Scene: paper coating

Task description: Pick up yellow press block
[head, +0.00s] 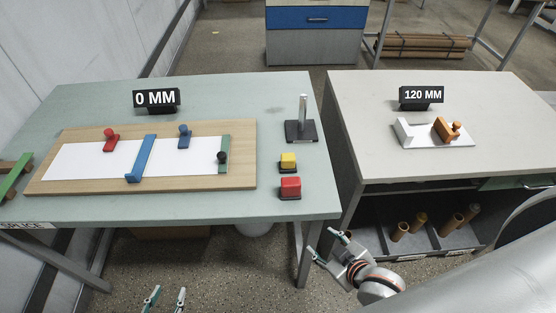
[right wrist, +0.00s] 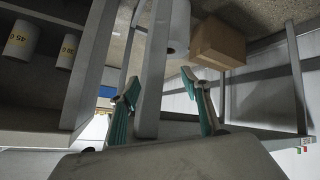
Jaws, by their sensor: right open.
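The yellow press block (head: 288,159) sits on a small dark base near the right edge of the green table (head: 225,95), just behind a larger red block (head: 290,187). My right gripper (head: 326,243) is open and empty, in front of the table's front right corner and apart from the block. In the right wrist view its two green-tipped fingers (right wrist: 160,85) stand apart with nothing between them, and the yellow block cannot be made out there. My left gripper (head: 168,294) shows only its fingertips at the bottom edge, apart and empty.
A post on a black base (head: 300,130) stands behind the yellow block. A wooden board (head: 240,175) with white paper, a blue bar and coloured clamps lies to the left. A grey table (head: 440,155) stands at the right across a narrow gap. A brown box (right wrist: 218,45) shows in the wrist view.

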